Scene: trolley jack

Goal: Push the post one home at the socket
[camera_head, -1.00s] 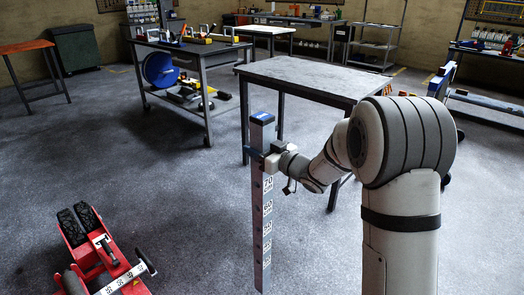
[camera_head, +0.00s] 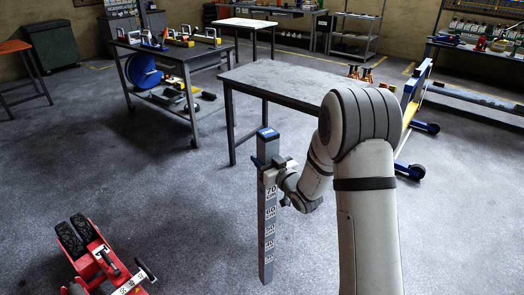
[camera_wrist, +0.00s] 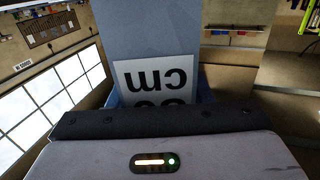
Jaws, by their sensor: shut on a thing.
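The post (camera_head: 268,235) is a tall grey square bar with a blue top and white centimetre labels down its face. It stands about upright in front of me in the head view. My gripper (camera_head: 270,168) is shut around it near its top, reaching in from the right. In the wrist view the post (camera_wrist: 155,28) fills the upper middle, with an upside-down "cm" label partly hidden by my gripper body. The post's foot is near the lower edge of the head view; I cannot tell whether it touches the floor. I cannot make out a socket.
A red trolley jack (camera_head: 102,262) with black wheels lies on the floor at lower left. A grey-topped table (camera_head: 285,82) stands behind the post. A workbench with tools (camera_head: 172,55) is at back left, and a blue wheeled frame (camera_head: 418,90) at right. The floor between is open.

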